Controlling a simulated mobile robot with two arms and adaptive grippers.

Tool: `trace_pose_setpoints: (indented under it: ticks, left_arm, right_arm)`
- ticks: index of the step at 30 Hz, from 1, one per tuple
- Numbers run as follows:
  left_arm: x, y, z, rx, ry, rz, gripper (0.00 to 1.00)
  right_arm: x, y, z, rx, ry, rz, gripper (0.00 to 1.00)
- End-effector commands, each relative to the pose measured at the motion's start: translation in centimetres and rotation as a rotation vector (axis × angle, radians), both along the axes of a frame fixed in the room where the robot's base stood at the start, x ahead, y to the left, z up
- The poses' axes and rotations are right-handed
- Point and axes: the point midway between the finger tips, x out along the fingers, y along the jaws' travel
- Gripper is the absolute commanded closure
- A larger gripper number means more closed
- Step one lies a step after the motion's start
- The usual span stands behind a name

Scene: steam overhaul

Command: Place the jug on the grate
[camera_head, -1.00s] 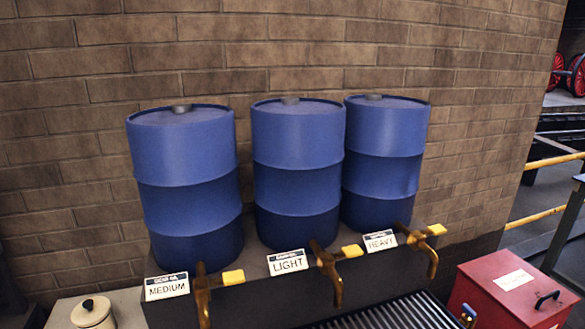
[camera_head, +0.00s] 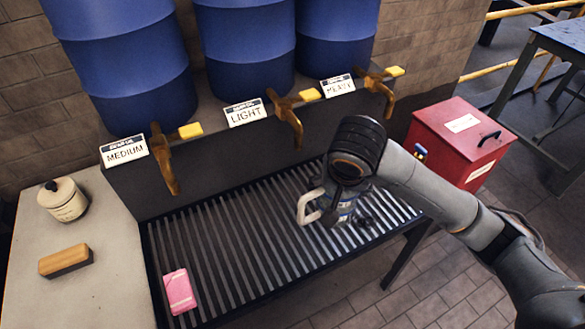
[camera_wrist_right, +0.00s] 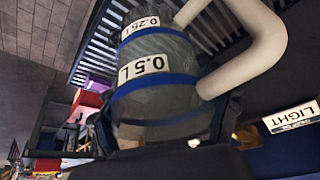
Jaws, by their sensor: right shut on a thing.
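The jug (camera_head: 345,207) has a pale handle and blue bands and is over the right part of the slatted grate (camera_head: 225,235). I cannot tell whether its base touches the bars. My right gripper (camera_head: 350,190) is shut on the jug, with my wrist hiding much of it from above. In the right wrist view the jug (camera_wrist_right: 150,75) fills the middle, with "0.5 L" and "0.25 L" labels and its handle at the right. The right gripper's fingers (camera_wrist_right: 165,128) sit on both sides of its body. My left gripper is not in view.
Blue drums (camera_head: 245,50) stand behind brass taps (camera_head: 165,160) that overhang the grate's back edge. A pink packet (camera_head: 179,291) lies on the grate's left front. A red box (camera_head: 460,140) stands at the right. A cream pot (camera_head: 62,200) and wooden block (camera_head: 66,261) are on the left ledge.

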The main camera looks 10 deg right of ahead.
Motion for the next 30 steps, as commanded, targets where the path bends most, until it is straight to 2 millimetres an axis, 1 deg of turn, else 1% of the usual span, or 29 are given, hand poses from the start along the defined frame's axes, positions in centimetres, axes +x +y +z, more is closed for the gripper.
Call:
trace_pose_setpoints:
  ticks: [1,5,6,8,14,15,18,22,30]
  left_arm:
    - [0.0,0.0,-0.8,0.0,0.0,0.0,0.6]
    - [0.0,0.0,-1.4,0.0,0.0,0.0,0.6]
    - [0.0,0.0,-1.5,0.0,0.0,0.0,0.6]
    - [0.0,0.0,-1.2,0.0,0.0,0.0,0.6]
    - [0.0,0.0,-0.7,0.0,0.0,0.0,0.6]
    - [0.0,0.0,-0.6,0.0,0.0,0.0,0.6]
    - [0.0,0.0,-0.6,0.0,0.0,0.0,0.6]
    - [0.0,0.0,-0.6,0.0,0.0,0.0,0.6]
    - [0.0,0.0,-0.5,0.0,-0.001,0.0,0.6]
  right_arm:
    - [0.2,0.5,-1.3,-0.001,-0.002,-0.028,0.75]
    - [1.6,0.4,-2.6,-0.004,-0.006,-0.073,0.75]
    - [2.3,0.1,-3.0,-0.005,-0.007,-0.076,0.75]
    - [3.7,-0.4,-3.2,-0.007,-0.006,-0.078,0.75]
    - [8.3,-1.9,-5.3,-0.007,-0.007,-0.073,0.75]
    - [9.2,-2.2,-5.7,-0.007,-0.007,-0.075,0.75]
    - [10.6,-2.7,-8.0,-0.008,-0.004,-0.072,0.75]
    - [12.2,-3.1,-9.9,-0.007,-0.006,-0.07,0.75]
    - [13.7,-3.5,-11.8,-0.005,-0.007,-0.068,0.75]
